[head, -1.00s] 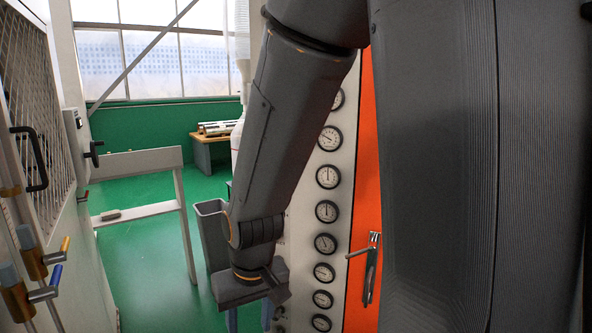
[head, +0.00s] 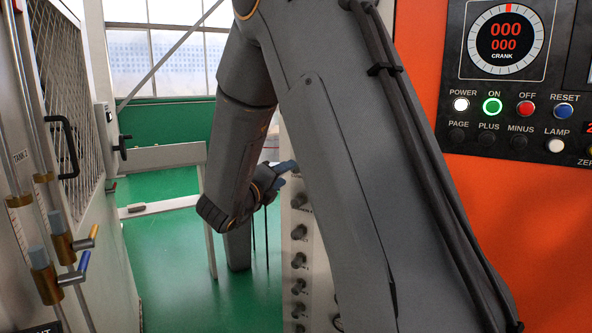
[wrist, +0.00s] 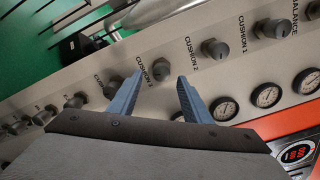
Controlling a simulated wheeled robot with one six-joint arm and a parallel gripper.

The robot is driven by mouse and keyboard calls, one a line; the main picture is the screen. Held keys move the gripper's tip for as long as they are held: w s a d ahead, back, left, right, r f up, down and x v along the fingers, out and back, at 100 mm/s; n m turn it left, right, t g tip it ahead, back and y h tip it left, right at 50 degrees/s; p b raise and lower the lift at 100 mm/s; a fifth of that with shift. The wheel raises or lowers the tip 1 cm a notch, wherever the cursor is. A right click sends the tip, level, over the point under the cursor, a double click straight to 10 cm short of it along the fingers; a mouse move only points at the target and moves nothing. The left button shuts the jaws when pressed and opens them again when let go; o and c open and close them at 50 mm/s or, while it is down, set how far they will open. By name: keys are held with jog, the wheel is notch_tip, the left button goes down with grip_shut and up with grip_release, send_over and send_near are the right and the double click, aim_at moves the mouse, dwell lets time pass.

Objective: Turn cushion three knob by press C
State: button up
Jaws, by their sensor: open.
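In the wrist view a light panel crosses the picture with a row of dark round knobs and labels. The label beside one knob appears to read CUSHION 3, and this cushion three knob (wrist: 161,70) is between and just beyond my fingertips. My gripper (wrist: 160,78) is open with a blue finger on each side of that knob, and I cannot tell whether either touches it. The knob by the CUSHION 2 label (wrist: 215,48) is to its right. In the head view my gripper (head: 284,168) is at the panel's upper part, mostly hidden by my arm.
Round gauges (wrist: 223,107) run along the panel beside the knobs. An orange cabinet (head: 521,210) with a crank display and buttons stands right. Taps (head: 62,270) and a mesh door (head: 65,90) are at left. A white barrier (head: 165,156) stands on green floor.

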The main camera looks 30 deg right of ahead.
aim_at(294, 169)
jog(key=shift+d+r, duration=0.1)
jog(key=shift+d, duration=0.25)
jog(key=p+x, duration=0.2)
jog(key=x, duration=0.5)
jog(key=shift+p, duration=0.4)
jog(key=c, duration=1)
jog(key=shift+c, duration=0.2)
